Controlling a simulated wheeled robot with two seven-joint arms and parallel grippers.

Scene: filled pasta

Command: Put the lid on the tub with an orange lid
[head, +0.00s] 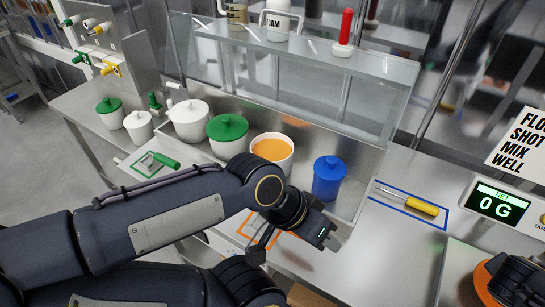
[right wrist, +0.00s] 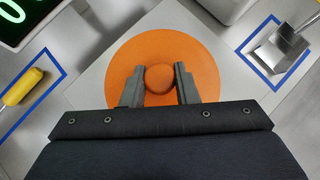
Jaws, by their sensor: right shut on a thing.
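The open white tub (head: 286,165) stands in the row of tubs on the bench, filled with something orange and without a lid. The orange lid (head: 484,284) is at the lower right of the head view, partly hidden by my right gripper (head: 518,284). In the right wrist view the lid (right wrist: 208,62) is seen from above, and my right gripper (right wrist: 158,85) is shut on its round knob (right wrist: 159,78). My left gripper (head: 262,238) hangs near the bench front below the open tub; its opening is unclear and nothing shows in it.
Green-lidded (head: 227,128), white-lidded (head: 189,120) and blue-lidded (head: 329,177) tubs stand beside the open tub. A yellow-handled tool (head: 421,206) lies in a blue outline. A display (head: 495,205) reads 0 G. A glass-fronted shelf (head: 320,95) rises behind the tubs.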

